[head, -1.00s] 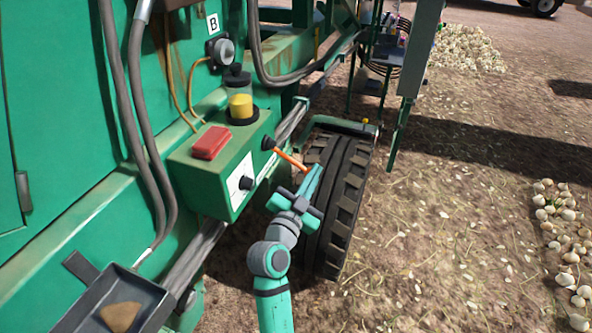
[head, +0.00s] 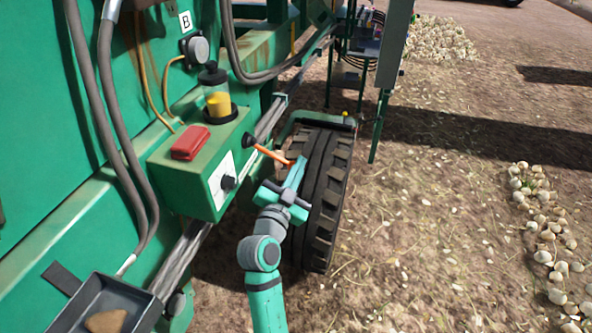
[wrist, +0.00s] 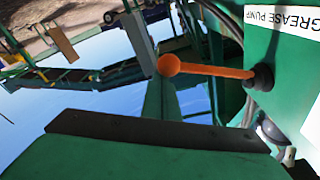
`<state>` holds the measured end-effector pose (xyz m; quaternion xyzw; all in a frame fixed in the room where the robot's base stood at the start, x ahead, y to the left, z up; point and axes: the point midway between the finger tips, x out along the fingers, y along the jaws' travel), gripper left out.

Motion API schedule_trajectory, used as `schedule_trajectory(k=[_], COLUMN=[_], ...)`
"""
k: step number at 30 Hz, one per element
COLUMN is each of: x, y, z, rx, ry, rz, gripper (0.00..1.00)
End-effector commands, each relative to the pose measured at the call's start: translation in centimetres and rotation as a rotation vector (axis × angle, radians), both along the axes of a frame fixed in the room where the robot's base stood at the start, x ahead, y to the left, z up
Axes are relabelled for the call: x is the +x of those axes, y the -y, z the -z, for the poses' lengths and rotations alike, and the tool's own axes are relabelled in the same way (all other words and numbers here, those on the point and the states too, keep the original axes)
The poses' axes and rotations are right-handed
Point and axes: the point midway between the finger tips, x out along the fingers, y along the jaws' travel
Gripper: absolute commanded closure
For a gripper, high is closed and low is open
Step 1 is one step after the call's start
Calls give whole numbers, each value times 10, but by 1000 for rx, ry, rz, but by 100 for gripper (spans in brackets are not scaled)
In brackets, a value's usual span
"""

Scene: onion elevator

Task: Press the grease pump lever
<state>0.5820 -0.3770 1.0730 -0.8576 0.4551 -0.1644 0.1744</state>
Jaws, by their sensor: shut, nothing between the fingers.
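The grease pump lever (head: 268,152) is an orange rod on a dark pivot at the side of a green pump box (head: 208,197). It points right and slightly down in the head view. In the wrist view the lever (wrist: 215,70) ends in a round orange knob, beside a "GREASE PUMP" label (wrist: 285,20). My gripper (head: 297,168) is shut and empty, its teal fingers right at the lever's free end. I cannot tell whether they touch. A large green shape with a dark edge fills the bottom of the wrist view.
A large tyre (head: 325,195) stands just right of my gripper. A grey tray (head: 85,310) is at lower left. Open ground lies to the right.

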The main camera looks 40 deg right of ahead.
Motion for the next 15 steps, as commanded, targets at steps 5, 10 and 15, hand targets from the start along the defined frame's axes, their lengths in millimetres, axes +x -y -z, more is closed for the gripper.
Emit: schedule_trajectory(k=[5, 10, 15], x=[-10, -26, -43], y=[-1, -28, -52], z=[-14, -12, -10], rx=[-3, -5, -7], ry=[0, 3, 5], rz=[-2, -3, 2], gripper=[100, 100, 100])
